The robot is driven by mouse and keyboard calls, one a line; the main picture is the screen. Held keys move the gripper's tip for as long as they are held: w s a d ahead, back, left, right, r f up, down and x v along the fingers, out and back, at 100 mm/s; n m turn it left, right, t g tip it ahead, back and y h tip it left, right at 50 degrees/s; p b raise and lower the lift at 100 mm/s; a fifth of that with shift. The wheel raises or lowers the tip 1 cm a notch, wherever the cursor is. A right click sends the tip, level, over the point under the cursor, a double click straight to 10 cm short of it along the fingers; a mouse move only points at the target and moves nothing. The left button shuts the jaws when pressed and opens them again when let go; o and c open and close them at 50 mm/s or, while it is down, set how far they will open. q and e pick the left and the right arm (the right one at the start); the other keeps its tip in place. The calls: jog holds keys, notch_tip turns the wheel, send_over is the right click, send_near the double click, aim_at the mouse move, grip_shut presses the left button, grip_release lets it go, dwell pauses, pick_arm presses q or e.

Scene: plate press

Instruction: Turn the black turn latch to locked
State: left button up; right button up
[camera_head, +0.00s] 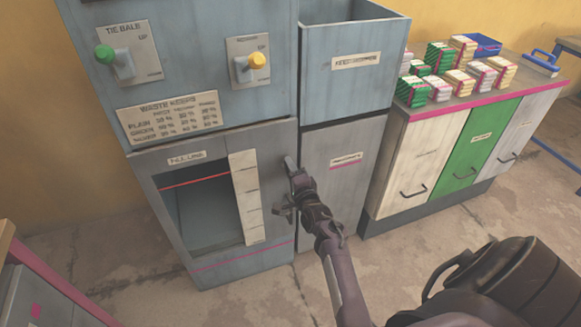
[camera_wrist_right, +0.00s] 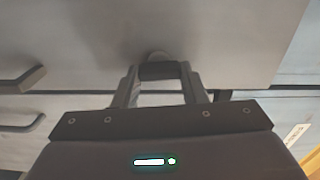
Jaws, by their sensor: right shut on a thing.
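The black turn latch (camera_wrist_right: 160,71) sits on a round grey pivot on the grey press door (camera_wrist_right: 90,30) in the right wrist view. My right gripper (camera_wrist_right: 161,80) is shut on the latch, with one finger at each end of its bar. In the head view my right gripper (camera_head: 283,209) is at the right edge of the press door (camera_head: 275,160) and hides most of the latch. I cannot tell from these frames whether the latch stands at locked. My left gripper is not in view.
The door has a window opening (camera_head: 205,210) and a pale strip. A grey bin cabinet (camera_head: 340,150) stands close on the right. A low cabinet with small striped boxes (camera_head: 440,88) is further right. The floor in front is open.

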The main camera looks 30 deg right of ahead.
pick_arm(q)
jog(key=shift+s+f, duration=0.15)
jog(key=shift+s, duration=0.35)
pick_arm(e)
jog(key=shift+m, duration=0.5)
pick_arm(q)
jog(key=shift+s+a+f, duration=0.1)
pick_arm(e)
jog(key=o, duration=1)
pick_arm(q)
jog(key=shift+p, duration=0.3)
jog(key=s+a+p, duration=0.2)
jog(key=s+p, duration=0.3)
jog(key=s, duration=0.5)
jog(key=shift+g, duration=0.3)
pick_arm(e)
jog(key=v, duration=0.7)
jog(key=shift+s, duration=0.4)
